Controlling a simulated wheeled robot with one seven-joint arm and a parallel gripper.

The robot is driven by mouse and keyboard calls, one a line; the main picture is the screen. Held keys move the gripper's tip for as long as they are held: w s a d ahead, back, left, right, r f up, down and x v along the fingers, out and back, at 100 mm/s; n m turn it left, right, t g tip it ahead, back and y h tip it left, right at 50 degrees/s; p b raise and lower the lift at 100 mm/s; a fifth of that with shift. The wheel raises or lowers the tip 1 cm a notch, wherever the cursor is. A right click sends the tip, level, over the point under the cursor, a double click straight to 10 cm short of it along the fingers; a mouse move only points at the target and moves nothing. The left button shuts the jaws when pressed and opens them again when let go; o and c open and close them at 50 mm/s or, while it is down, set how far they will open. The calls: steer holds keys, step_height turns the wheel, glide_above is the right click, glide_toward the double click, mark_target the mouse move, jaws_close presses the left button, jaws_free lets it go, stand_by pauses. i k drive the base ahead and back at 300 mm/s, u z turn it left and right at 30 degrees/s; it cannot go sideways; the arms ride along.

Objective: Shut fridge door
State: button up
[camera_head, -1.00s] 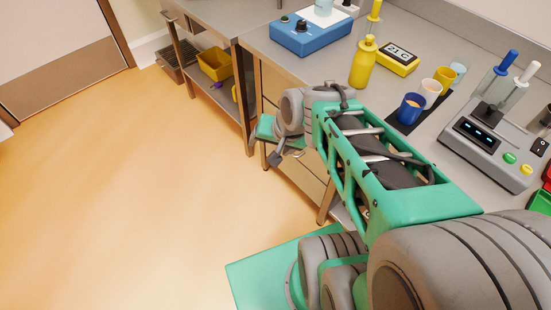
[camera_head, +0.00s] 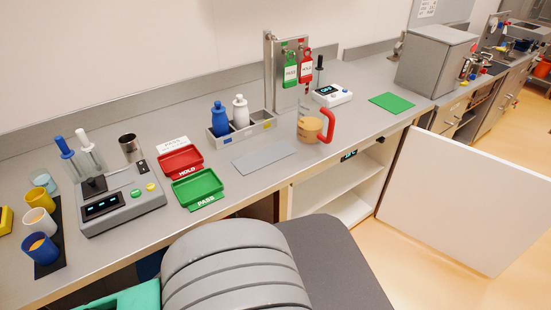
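The fridge door (camera_head: 464,202) is a white panel standing wide open at the right, swung out over the floor from under the counter. The fridge (camera_head: 332,198) is built in under the counter; its pale shelves are visible and a small dark display (camera_head: 349,155) with blue digits sits at its top edge. My arm's grey link fills the bottom middle of the view and hides part of the counter front. My gripper is outside the view.
The steel counter (camera_head: 262,185) runs across the view with a green PASS tray (camera_head: 197,189), a red HOLD tray (camera_head: 180,161), a jug with a red handle (camera_head: 311,129), and a grey box (camera_head: 436,62). Open orange floor lies beyond and below the door.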

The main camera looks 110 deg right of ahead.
mark_target(481, 210)
steer(key=u, duration=5.85)
steer(key=i, duration=5.7)
steer(key=u, duration=1.1)
steer(key=i, duration=1.45)
